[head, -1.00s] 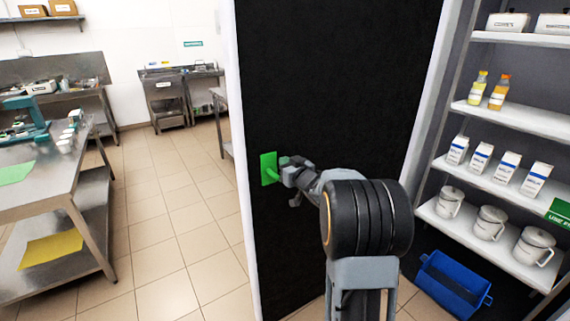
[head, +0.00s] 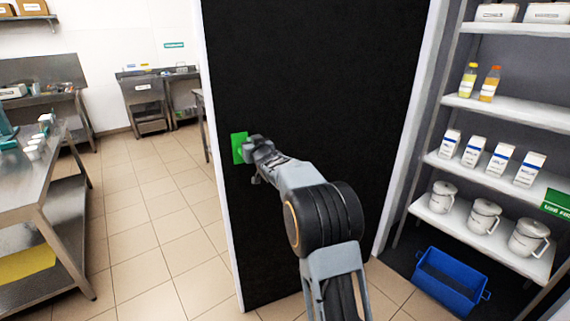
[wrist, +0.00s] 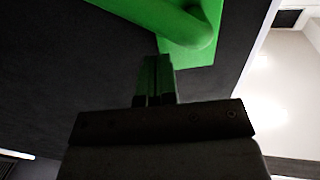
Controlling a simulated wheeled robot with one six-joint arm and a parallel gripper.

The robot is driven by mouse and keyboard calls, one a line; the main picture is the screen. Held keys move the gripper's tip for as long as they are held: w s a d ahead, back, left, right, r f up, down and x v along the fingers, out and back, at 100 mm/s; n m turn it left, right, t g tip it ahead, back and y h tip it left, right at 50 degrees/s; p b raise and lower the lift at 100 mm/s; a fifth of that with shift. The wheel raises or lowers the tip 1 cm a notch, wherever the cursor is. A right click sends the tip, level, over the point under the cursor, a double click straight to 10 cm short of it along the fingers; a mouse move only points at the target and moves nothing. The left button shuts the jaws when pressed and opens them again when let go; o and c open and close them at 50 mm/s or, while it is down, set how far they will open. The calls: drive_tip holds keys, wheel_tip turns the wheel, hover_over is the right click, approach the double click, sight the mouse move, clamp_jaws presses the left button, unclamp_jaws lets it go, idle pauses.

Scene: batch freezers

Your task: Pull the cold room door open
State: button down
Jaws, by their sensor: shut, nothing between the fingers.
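The cold room door is a tall black panel (head: 320,70) with pale edges, upright in the middle of the head view. Its green handle (head: 239,148) sits near its left edge. The handle (wrist: 190,35) fills the top of the wrist view as a rounded bar on a green plate. My gripper (head: 257,146) is at the handle, just to its right in the head view. In the wrist view my gripper (wrist: 157,62) is shut and empty, its fingertips close below the bar. Whether they touch it I cannot tell. Shelves show beyond the door's right edge.
White shelves (head: 490,172) with cartons, bottles and jugs stand at the right. A blue crate (head: 450,285) lies on the floor below them. A steel bench (head: 45,195) stands at the left. Tiled floor (head: 150,220) is clear between bench and door.

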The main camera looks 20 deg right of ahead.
drive_tip(key=s+b, duration=0.3)
drive_tip(key=s, duration=1.1)
drive_tip(key=s+d+f+m+g+h+p, duration=0.1)
drive_tip(key=s+f+g+h+p, duration=0.15)
drive_tip(key=s+f+g, duration=0.7)
drive_tip(key=s+a+r+g+p, duration=0.1)
drive_tip(key=s+a+p, duration=0.2)
drive_tip(key=s, duration=0.4)
drive_tip(key=s+a+r+g+y+p, duration=0.1)
drive_tip(key=s+a+g+p, duration=0.1)
drive_tip(key=s, duration=0.5)
drive_tip(key=s+a+r+n+g+y+p, duration=0.1)
drive_tip(key=s+a+r+g+p, duration=0.1)
drive_tip(key=s, duration=0.5)
drive_tip(key=shift+a+p, duration=0.85)
drive_tip(key=shift+p, duration=0.05)
drive_tip(key=shift+a, duration=0.15)
